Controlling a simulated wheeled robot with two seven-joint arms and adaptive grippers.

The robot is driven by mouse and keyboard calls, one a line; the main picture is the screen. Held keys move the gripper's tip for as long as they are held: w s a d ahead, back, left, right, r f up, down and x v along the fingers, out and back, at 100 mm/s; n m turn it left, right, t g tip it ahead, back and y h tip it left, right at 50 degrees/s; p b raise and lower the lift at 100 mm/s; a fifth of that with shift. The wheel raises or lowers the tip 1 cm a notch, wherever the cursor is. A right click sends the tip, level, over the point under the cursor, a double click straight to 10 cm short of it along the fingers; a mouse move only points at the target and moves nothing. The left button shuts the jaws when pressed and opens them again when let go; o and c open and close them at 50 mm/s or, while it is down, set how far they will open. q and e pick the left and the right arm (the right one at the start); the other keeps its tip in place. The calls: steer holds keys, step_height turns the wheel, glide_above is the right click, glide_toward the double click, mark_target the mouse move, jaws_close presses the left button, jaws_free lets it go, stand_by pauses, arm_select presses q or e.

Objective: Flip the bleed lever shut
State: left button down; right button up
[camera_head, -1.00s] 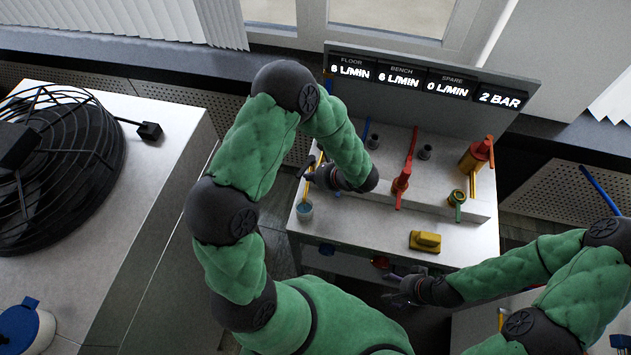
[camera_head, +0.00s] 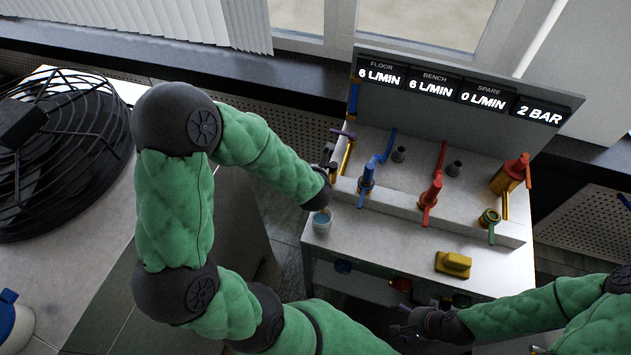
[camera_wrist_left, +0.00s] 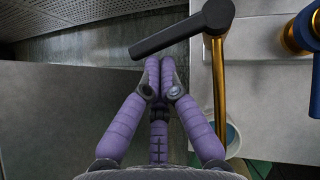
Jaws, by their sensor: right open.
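The bleed lever is a dark grey handle (camera_wrist_left: 170,37) on top of a brass pipe (camera_wrist_left: 218,90) in the left wrist view. It points left across the picture, just beyond my left fingertips. My left gripper (camera_wrist_left: 160,62) has its purple fingers together, with nothing seen between them. I cannot tell whether they touch the handle. In the head view the brass pipe (camera_head: 347,158) stands at the bench's left end, and my left wrist hides part of this area. A cup (camera_head: 321,222) sits at that corner. My right gripper (camera_head: 405,325) is open and empty, low in front of the bench.
The bench holds a blue valve (camera_head: 367,180), a red valve (camera_head: 432,192), a green-handled valve (camera_head: 490,218) and a yellow block (camera_head: 453,264). A display panel (camera_head: 460,90) stands behind. A fan (camera_head: 60,150) is on the left table.

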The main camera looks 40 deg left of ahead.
arm_select(q)
steer(key=shift+w+a, duration=0.15)
arm_select(e)
steer(key=shift+f, duration=0.2)
arm_select(q)
steer(key=shift+w+d, duration=0.5)
steer(key=shift+w, duration=0.1)
